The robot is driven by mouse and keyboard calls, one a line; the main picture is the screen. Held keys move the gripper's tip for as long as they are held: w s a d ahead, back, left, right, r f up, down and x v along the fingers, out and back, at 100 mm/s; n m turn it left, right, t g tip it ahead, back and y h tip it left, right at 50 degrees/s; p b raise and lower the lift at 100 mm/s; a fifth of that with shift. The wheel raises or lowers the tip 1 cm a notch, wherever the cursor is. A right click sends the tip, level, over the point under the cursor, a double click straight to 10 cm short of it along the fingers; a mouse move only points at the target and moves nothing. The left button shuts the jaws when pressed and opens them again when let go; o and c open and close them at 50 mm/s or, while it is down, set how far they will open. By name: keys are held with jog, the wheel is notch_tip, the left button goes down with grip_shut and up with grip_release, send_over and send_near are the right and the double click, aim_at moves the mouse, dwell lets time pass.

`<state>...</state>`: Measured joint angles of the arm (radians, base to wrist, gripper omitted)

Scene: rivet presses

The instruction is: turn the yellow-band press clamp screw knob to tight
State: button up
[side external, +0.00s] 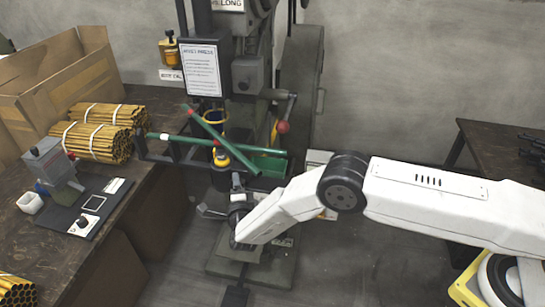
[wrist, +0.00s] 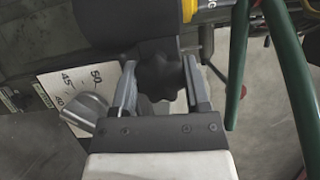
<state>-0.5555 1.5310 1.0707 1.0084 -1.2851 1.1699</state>
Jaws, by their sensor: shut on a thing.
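The black lobed clamp screw knob (wrist: 161,80) sits between the two fingers of my gripper (wrist: 159,66) in the wrist view. The fingers close on it from both sides. A yellow band (wrist: 188,10) on the dark press body shows just above the knob. In the side view, the press with its yellow band (side external: 222,160) stands at the centre. My gripper (side external: 238,208) is low in front of it, below the band. The knob is hard to make out there, and any tightness mark on it cannot be read.
Green tubes (side external: 205,145) cross the press just above my gripper; one also shows at right in the wrist view (wrist: 290,70). A numbered scale plate (wrist: 72,84) and a grey metal piece (wrist: 88,110) lie left of the fingers. A workbench (side external: 120,225) stands left of the press.

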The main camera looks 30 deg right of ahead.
jog(key=shift+m+t+h, duration=0.4)
jog(key=shift+m, duration=0.8)
jog(key=o, duration=1.3)
jog(key=shift+s, duration=0.15)
jog(key=shift+v, duration=3.75)
